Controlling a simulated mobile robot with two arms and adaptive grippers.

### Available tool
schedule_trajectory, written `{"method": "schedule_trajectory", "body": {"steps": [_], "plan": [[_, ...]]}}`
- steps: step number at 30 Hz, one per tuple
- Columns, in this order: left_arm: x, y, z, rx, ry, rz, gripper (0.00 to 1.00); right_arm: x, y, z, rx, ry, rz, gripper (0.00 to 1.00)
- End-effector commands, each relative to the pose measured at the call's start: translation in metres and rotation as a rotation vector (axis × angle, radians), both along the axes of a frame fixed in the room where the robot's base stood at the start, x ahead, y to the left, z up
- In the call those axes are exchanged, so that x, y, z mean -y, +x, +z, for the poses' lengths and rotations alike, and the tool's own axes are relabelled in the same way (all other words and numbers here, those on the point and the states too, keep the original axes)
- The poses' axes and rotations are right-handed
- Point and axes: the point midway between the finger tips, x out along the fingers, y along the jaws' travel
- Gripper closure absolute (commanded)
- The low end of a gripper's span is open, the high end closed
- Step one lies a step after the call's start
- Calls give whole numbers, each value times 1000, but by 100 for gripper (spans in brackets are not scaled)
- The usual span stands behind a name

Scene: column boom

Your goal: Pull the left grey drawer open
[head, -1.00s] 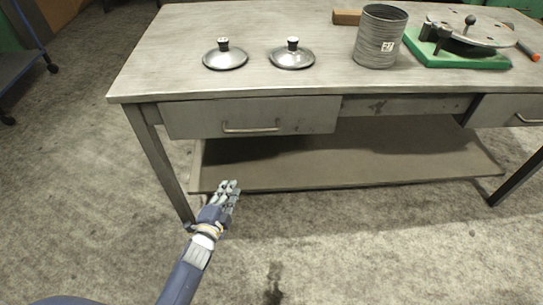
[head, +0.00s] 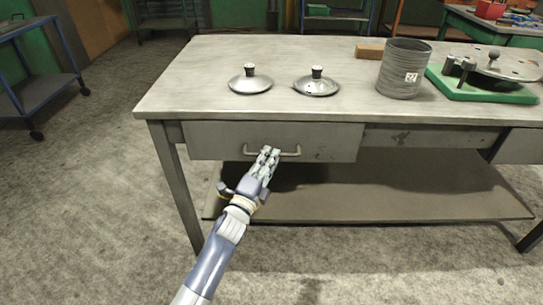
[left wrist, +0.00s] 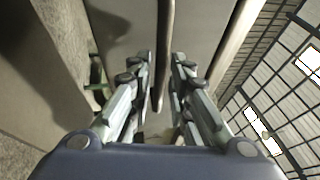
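The left grey drawer (head: 210,139) is shut, its front flush under the left part of the table top. Its bar handle (head: 290,154) is partly covered by my left gripper (head: 267,158), which is at the handle's middle. In the left wrist view the handle (left wrist: 164,45) runs between the two fingers of my left gripper (left wrist: 163,62), with a narrow gap on each side. The fingers are open around the bar, and the drawer front (left wrist: 203,28) is just beyond them. My right gripper is not in view.
The grey table (head: 190,75) holds two metal lids (head: 250,82) (head: 316,84), a ribbed grey pot (head: 402,70), a brown block (head: 369,51) and a green-based device (head: 480,88). A lower shelf (head: 400,195) lies below the drawer. The floor in front is clear.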

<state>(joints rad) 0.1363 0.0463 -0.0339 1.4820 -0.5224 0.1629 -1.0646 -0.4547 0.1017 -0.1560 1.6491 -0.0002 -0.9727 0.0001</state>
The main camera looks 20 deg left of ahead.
Motion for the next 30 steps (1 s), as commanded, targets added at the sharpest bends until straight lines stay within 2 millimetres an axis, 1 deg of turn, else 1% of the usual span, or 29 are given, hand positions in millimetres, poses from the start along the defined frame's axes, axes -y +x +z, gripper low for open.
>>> {"method": "schedule_trajectory", "body": {"steps": [1,3,6,15,16,17,18,26,30], "plan": [[1,6,1,0,-1,0,82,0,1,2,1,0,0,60],[2,12,2,0,-1,0,82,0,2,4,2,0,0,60],[2,16,2,-1,-1,0,82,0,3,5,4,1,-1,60],[3,18,3,-1,-1,0,82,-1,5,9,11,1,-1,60],[3,18,3,-1,-1,0,84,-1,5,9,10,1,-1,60],[3,18,3,-1,-1,0,91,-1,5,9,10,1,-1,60],[3,18,3,-1,-1,0,100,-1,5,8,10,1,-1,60],[3,18,3,-2,-1,0,100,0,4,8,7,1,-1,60],[4,14,2,-3,-1,0,100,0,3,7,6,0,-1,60]]}}
